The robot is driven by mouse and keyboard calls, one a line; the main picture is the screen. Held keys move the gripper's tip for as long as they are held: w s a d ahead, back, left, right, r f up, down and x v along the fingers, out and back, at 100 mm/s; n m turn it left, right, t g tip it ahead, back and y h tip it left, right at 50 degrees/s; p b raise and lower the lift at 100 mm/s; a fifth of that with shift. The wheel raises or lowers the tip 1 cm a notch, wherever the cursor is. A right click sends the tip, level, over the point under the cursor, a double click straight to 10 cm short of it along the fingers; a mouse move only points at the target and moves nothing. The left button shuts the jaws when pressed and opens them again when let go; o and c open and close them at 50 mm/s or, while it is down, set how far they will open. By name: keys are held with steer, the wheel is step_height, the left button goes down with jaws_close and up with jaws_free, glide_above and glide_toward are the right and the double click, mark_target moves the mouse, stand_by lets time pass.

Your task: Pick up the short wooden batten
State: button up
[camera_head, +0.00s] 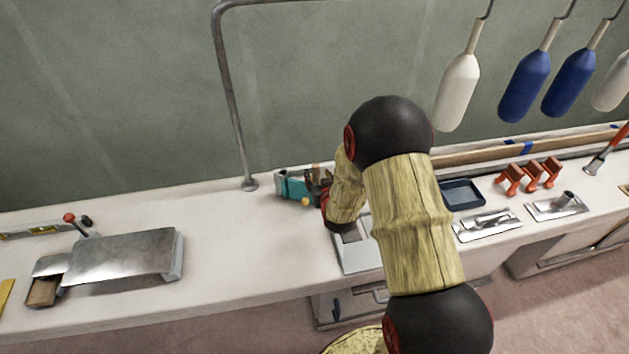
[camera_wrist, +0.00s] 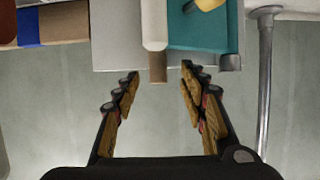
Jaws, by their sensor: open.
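The short wooden batten (camera_wrist: 157,66) seems to be the narrow piece in the wrist view, with a pale top length and a brown end. Its end points toward my gripper (camera_wrist: 160,82), lying about between the two fingertips, with clear gaps at both sides. My gripper is open and empty. In the head view my gripper (camera_head: 318,186) is at the back of the bench beside a teal object (camera_head: 289,186); a small brown bit (camera_head: 316,169) shows there, perhaps the batten's end. My arm hides much of this area.
The teal object (camera_wrist: 204,32) lies right beside the batten in the wrist view, with a metal post (camera_wrist: 265,80) farther right. Wood with a blue band (camera_wrist: 28,22) is at left. The white bench (camera_head: 225,235) has free room left of my arm. A blue tray (camera_head: 462,193) stands right.

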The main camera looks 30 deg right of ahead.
mark_target(317, 170)
steer(key=b+x, duration=0.1)
steer(key=x, duration=0.3)
steer(key=shift+w+d, duration=0.1)
steer(key=shift+d, duration=0.1)
steer(key=shift+r, duration=0.15)
steer(key=shift+c, duration=1)
jaws_close()
